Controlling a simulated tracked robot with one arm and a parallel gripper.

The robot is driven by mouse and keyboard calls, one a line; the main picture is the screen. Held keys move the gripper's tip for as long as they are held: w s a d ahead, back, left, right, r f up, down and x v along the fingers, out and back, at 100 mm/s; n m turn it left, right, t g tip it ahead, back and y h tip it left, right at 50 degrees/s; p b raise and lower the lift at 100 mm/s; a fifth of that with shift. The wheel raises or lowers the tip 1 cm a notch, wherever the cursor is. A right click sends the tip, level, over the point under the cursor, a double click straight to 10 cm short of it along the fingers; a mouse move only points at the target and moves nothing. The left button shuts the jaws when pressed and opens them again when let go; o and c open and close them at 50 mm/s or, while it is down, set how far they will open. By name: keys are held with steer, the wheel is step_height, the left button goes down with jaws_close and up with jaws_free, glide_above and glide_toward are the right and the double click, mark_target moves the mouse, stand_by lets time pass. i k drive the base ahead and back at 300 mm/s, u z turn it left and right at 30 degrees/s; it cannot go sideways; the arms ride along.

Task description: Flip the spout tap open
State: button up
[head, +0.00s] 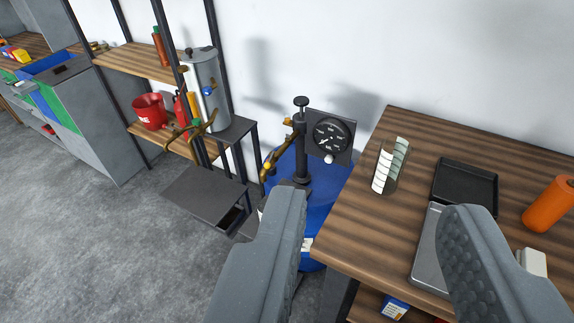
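My gripper (376,200) is open, its two grey fingers wide apart in the foreground with nothing held between them. A blue drum (322,190) stands beyond the left finger, partly hidden by it and by the table. On it is a dark upright pump (301,145) with a brass spout (278,156) slanting down to the left. A grey metal canister (206,85) on the stand at the left has a brass tap (201,126) low on its front. Both brass fittings are apart from my gripper. I cannot tell the handle position of either.
A round black gauge (331,135) sits beside the pump. The wooden table (350,235) at right carries a clear graduated cup (389,165), a black tray (466,183) and an orange bottle (549,205). A shelf (140,62) with a red bucket (150,111) stands left. Floor at lower left is clear.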

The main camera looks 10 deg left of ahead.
mark_target(267, 165)
steer(key=z, duration=0.1)
steer(key=i, duration=1)
steer(key=u, duration=0.1)
